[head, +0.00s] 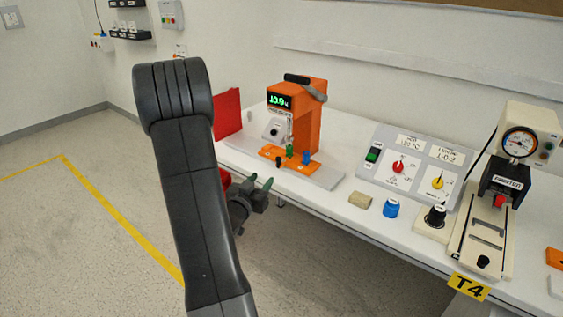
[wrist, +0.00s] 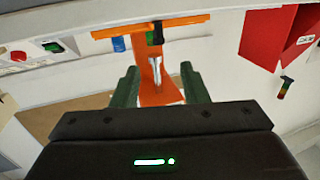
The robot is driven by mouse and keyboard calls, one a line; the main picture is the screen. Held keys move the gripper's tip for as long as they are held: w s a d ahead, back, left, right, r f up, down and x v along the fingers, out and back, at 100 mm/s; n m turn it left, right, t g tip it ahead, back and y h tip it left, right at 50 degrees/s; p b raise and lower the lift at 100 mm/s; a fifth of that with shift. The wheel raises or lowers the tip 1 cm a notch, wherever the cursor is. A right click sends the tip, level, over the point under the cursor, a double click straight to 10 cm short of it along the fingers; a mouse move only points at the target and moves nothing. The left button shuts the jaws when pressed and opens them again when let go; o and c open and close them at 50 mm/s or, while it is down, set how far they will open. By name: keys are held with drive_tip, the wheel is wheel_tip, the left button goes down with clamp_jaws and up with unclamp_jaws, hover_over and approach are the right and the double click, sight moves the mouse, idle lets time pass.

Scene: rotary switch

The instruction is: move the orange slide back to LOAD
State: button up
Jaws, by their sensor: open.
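The orange slide (head: 292,166) lies across the grey base of an orange machine (head: 314,122). A black knob (head: 278,161), a green piece (head: 290,150) and a blue piece (head: 306,158) stand on or beside it. In the wrist view an orange bar, apparently the slide (wrist: 180,23), crosses the top, beyond my fingertips. My gripper (head: 265,187) is open and empty, in front of and below the slide, apart from it. Its green fingers also show in the wrist view (wrist: 160,82), either side of the orange shape. I cannot read a LOAD mark.
A red panel (head: 228,114) stands left of the machine. To the right are a grey control panel (head: 415,150), a tan block (head: 359,200), a blue cap (head: 391,208), a black knob (head: 436,215) and a gauge press (head: 520,143). Open floor lies left of the bench.

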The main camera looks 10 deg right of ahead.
sight(277, 160)
drive_tip(key=p+x, duration=0.1)
drive_tip(key=x, duration=1.3)
drive_tip(key=shift+r, duration=0.15)
drive_tip(key=shift+c, duration=0.2)
clamp_jaws()
